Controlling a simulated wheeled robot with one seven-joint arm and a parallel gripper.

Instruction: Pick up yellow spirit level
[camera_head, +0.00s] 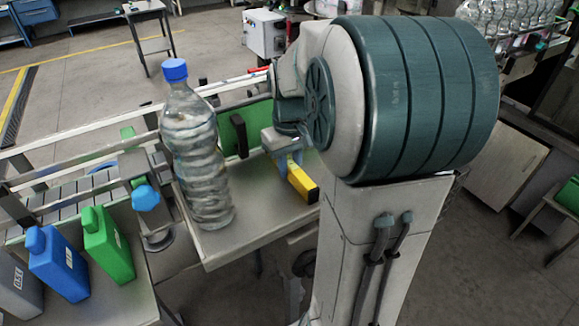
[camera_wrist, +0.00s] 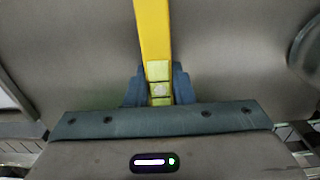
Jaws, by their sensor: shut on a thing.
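The yellow spirit level (camera_head: 304,184) is a short yellow bar with a dark end, at the right part of the grey work surface (camera_head: 250,225). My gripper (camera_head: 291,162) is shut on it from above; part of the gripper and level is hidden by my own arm. In the wrist view the spirit level (camera_wrist: 154,40) runs up from between the blue-grey fingers (camera_wrist: 158,88), with its pale green vial windows near them. I cannot tell whether the level touches the surface below.
A large clear bottle with a blue cap (camera_head: 196,150) stands left of my gripper. A green panel (camera_head: 232,130) with a dark handle is behind. Green (camera_head: 107,243) and blue (camera_head: 58,262) jugs stand at lower left, beside the roller conveyor (camera_head: 75,195). Bare surface lies between bottle and level.

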